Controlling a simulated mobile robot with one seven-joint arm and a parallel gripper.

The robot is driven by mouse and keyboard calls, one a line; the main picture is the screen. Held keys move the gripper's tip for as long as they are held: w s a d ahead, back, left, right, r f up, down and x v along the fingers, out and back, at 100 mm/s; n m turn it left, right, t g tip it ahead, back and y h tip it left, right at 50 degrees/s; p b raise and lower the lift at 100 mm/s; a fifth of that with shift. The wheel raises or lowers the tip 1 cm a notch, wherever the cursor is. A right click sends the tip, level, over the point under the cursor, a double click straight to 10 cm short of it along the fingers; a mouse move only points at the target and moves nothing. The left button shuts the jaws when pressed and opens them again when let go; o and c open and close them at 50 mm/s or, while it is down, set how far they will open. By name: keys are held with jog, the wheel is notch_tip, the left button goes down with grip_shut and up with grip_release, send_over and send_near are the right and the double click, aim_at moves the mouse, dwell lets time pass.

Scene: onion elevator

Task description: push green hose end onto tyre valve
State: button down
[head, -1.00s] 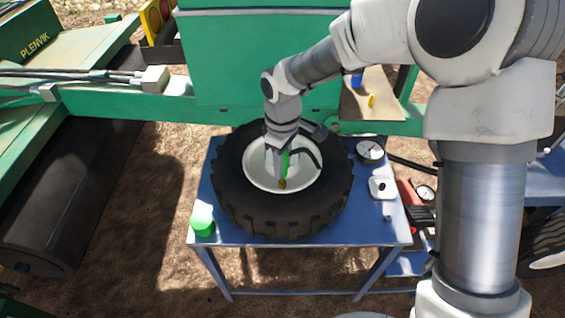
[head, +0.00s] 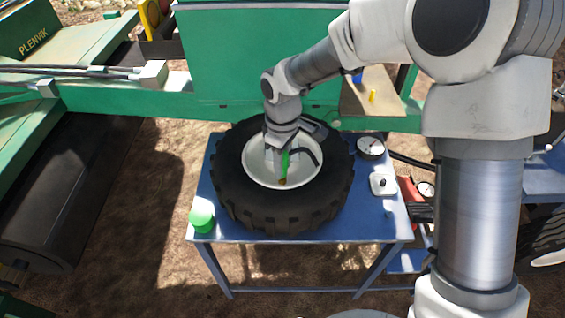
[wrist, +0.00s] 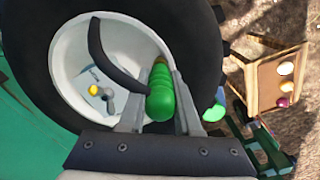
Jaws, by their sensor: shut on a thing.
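My gripper (head: 284,163) is shut on the green hose end (head: 285,162), above the wheel rim (head: 256,163) of the tyre (head: 236,190). In the wrist view the green hose end (wrist: 161,96) lies between both fingers of my gripper (wrist: 158,92), and a black hose curves from it over the white rim (wrist: 70,55). A small orange-brown piece (head: 282,182) shows at the hose end's lower tip in the head view. I cannot tell whether this is the valve, nor whether the two touch. The valve cannot be made out in the wrist view.
The tyre lies flat on a blue table (head: 300,238). A green-lidded container (head: 202,221) stands at the table's front left. A round gauge (head: 371,147) and a white box with a black knob (head: 382,184) are at the right. Green machinery (head: 260,60) is behind.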

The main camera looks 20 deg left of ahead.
jog(key=shift+f+b, duration=0.4)
jog(key=shift+f, duration=0.25)
dwell(0.3)
jog(key=shift+c, duration=0.6)
grip_release()
jog(key=shift+r, duration=0.15)
jog(key=shift+r+p, duration=2.9)
jog(key=shift+r, duration=0.55)
